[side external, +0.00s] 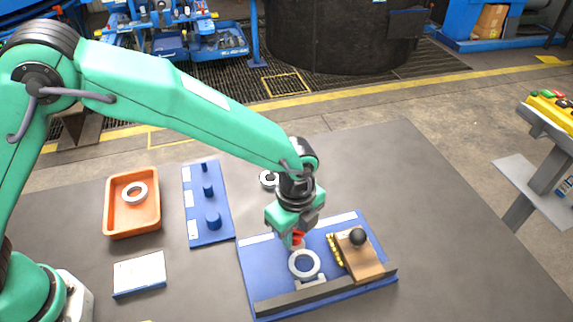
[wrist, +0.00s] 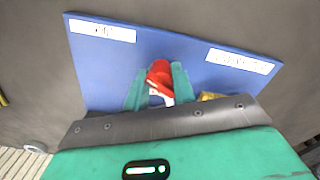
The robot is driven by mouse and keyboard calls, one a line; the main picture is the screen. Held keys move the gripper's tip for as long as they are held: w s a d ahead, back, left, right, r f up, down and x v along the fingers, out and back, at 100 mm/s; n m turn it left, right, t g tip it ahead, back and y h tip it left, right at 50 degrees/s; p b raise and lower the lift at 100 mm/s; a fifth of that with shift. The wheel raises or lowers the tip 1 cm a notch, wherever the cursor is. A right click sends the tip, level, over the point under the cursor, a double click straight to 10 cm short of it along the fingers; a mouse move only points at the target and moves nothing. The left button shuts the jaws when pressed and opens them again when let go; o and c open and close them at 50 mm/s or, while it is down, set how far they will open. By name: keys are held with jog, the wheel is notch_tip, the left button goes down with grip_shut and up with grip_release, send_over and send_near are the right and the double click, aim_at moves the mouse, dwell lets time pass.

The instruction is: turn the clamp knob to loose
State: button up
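A red knob (wrist: 160,74) stands at the blue board (wrist: 195,48) in the wrist view, between the two green fingertips of my gripper (wrist: 159,84). A finger is close on each side of it, and I cannot tell whether they press on it. In the side view only a bit of red (side external: 297,238) shows under my gripper (side external: 294,232), which points down over the blue board (side external: 262,262). Two white labels, left (wrist: 102,30) and right (wrist: 240,61), lie on the board; their print is too blurred to read.
A grey ring (side external: 304,264) stands in front of the knob, by a dark bar (side external: 300,294). A wooden block (side external: 362,263) with a black ball (side external: 358,237) is to the right. An orange tray (side external: 118,221) and a blue peg board (side external: 200,222) are left. The table's right side is clear.

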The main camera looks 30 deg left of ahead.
jog(key=shift+o, duration=0.2)
jog(key=shift+d+r, duration=0.1)
jog(key=shift+r, duration=4.4)
jog(key=shift+r, duration=0.1)
notch_tip(320, 180, up, 8)
jog(key=shift+f, duration=0.2)
notch_tip(320, 180, down, 9)
jog(key=m, duration=0.8)
jog(key=shift+f, duration=0.15)
jog(key=shift+f, duration=3.75)
